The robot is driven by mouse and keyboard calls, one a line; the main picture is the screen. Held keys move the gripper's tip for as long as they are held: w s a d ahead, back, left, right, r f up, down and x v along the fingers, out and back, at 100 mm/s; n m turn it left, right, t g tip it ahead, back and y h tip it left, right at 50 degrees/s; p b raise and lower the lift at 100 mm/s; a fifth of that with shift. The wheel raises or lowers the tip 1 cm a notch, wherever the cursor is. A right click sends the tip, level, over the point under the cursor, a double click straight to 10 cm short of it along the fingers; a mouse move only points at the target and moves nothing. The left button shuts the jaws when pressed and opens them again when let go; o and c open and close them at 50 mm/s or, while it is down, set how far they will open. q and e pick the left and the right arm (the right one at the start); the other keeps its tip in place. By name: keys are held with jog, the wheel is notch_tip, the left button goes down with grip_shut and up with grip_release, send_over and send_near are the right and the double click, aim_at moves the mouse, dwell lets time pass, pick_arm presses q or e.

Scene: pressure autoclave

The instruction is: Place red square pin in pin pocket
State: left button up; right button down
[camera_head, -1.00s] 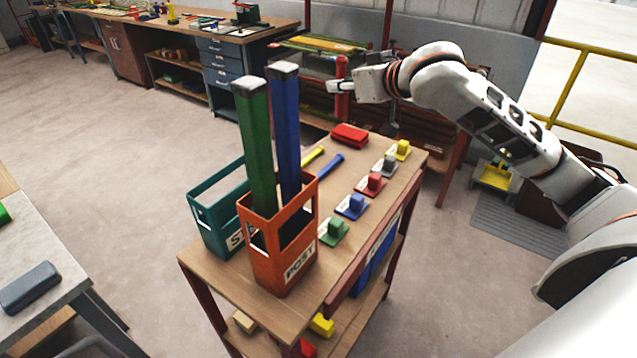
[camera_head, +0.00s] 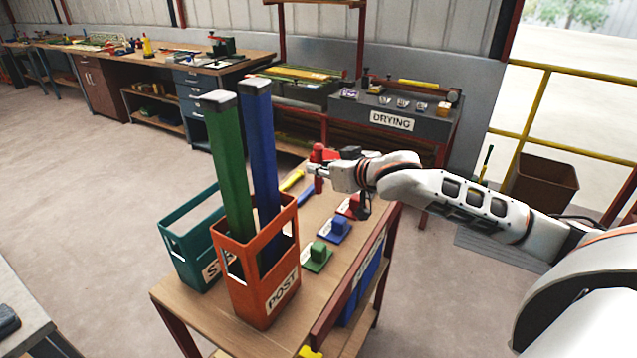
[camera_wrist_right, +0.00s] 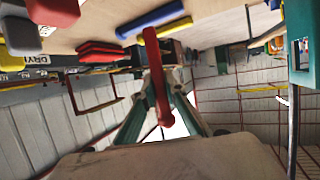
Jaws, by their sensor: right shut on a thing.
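My right gripper (camera_head: 322,171) is shut on the red pin (camera_head: 317,155), which stands roughly upright in the jaws above the far part of the small wooden table (camera_head: 190,296). In the right wrist view the red pin (camera_wrist_right: 155,75) runs between the two fingers (camera_wrist_right: 160,103). A yellow pin (camera_head: 291,181) and a blue pin (camera_head: 306,195) lie on the table, to the left of the gripper. I cannot tell which thing is the pin pocket. My left gripper is not in view.
An orange POST holder (camera_head: 262,296) and a teal holder (camera_head: 190,262) stand at the table's near left, with tall green (camera_head: 232,175) and blue (camera_head: 262,150) posts rising from them. Coloured blocks on plates, green (camera_head: 318,254) and blue (camera_head: 337,229), line the right side.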

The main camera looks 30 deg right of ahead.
aim_at(321, 181)
jog(key=shift+f+b, duration=0.35)
jog(key=shift+f, duration=1.6)
jog(key=shift+f, duration=0.1)
jog(key=c, duration=2.1)
grip_release()
